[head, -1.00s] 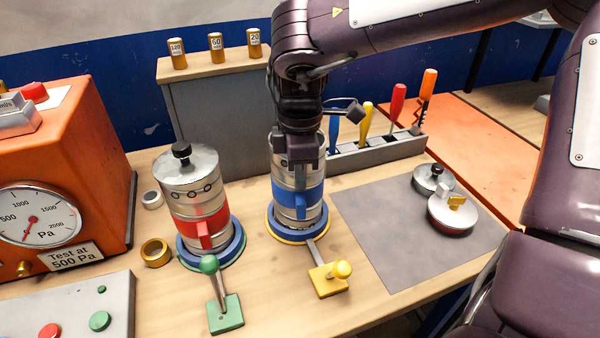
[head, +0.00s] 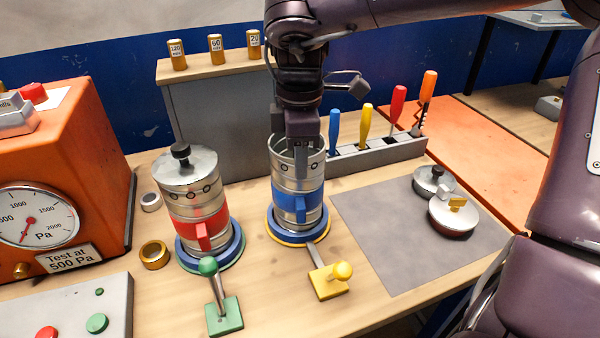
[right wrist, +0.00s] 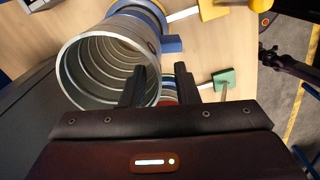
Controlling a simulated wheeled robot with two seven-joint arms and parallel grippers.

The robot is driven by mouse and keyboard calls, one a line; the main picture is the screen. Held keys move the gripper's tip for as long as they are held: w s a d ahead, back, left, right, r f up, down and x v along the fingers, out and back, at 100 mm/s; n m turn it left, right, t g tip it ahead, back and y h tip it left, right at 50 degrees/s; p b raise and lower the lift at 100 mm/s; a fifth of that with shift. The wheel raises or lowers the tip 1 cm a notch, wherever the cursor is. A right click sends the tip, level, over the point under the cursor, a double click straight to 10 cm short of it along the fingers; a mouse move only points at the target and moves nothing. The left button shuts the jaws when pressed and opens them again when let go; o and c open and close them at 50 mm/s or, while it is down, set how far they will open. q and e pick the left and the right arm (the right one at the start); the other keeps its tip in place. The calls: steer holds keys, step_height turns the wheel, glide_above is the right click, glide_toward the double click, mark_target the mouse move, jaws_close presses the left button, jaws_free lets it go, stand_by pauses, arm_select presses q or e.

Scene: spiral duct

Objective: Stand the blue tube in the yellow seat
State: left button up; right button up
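The blue tube (head: 290,200), a spiral metal duct with a blue band and blue tab, stands upright in the yellow seat (head: 276,238), a yellow-rimmed base with a blue ring. Its open top faces up. My right gripper (head: 302,160) is above and at the tube's top rim. In the right wrist view, the fingers (right wrist: 161,88) are spread apart, with one over the tube's mouth (right wrist: 105,72) and the other outside its wall. Whether either finger touches the wall cannot be told. My left gripper is not in view.
A lidded red-banded tube (head: 198,212) stands to the left, by a green lever (head: 222,300). A yellow lever (head: 328,282) is in front of the seat. A tool rack (head: 375,155) stands behind. Lids (head: 452,213) lie on the grey mat (head: 400,255). An orange gauge box (head: 90,170) is left.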

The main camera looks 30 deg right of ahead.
steer(key=shift+r, duration=1.65)
